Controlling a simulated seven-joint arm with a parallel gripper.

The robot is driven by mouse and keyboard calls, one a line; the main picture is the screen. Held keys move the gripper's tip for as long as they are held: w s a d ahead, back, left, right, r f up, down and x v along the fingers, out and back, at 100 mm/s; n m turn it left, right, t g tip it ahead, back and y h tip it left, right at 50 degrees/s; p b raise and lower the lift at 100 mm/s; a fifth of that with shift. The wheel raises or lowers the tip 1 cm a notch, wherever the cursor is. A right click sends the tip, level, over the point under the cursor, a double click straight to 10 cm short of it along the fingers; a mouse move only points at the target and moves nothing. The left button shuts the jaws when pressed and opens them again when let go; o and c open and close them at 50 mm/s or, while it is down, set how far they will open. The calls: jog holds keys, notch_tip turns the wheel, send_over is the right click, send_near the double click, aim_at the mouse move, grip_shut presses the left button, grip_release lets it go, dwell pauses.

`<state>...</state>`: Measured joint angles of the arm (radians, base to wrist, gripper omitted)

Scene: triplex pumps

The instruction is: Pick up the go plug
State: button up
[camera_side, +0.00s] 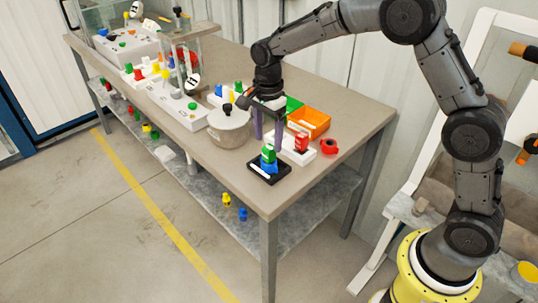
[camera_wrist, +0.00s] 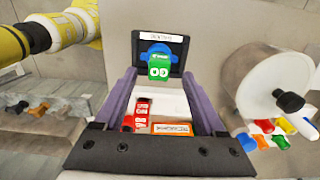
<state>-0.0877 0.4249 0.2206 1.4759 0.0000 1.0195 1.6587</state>
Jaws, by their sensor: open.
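The go plug, a green block with two round white marks like letters, shows in the wrist view (camera_wrist: 159,69). In the side view the green plug (camera_side: 268,154) sits upright on a blue piece (camera_side: 270,168) at the black tray (camera_side: 256,173). My gripper (camera_side: 268,143) points down just behind and above the plug, its two purple fingers apart. In the wrist view the plug appears between the fingertips of my open gripper (camera_wrist: 159,74), with nothing held. I cannot tell how far above the plug the tips are.
Close behind are a red plug (camera_side: 301,142) on a white block, an orange bin (camera_side: 311,122) and a red ring-like piece (camera_side: 329,146). A metal pot (camera_side: 229,127) stands to the left. The table's front edge is near; the right table corner is clear.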

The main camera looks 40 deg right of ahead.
aim_at(269, 147)
jog(key=shift+f, duration=1.95)
grip_shut()
